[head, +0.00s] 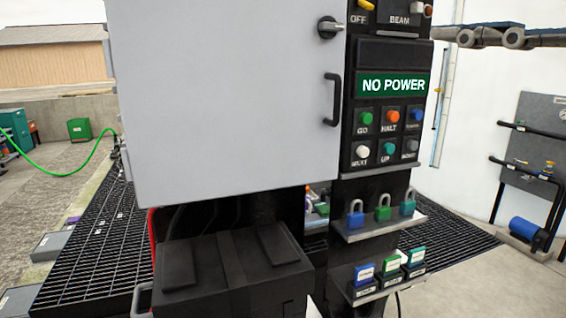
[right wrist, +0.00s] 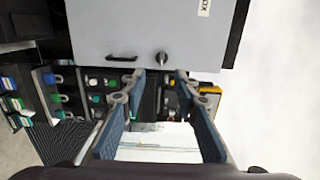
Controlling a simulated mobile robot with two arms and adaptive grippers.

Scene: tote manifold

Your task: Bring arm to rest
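My right gripper (head: 490,36) is at the top right of the head view, seen side-on, beside and in front of the dark control panel (head: 393,53). In the right wrist view, the two blue-padded fingers of that gripper (right wrist: 160,78) stand apart with a gap between the tips. Nothing is held between them. Past the fingertips are the grey cabinet door (right wrist: 150,30), its black handle (right wrist: 121,58) and a round knob (right wrist: 161,58). I cannot tell whether the fingers touch anything. My left gripper is not in view.
The grey cabinet door (head: 220,95) fills the head view's middle. Below the "NO POWER" sign (head: 393,85) are several buttons. Padlocks (head: 383,209) and coloured tags (head: 391,261) sit on two shelves. A dark grating (head: 85,250) lies left. The wall (head: 490,90) is right.

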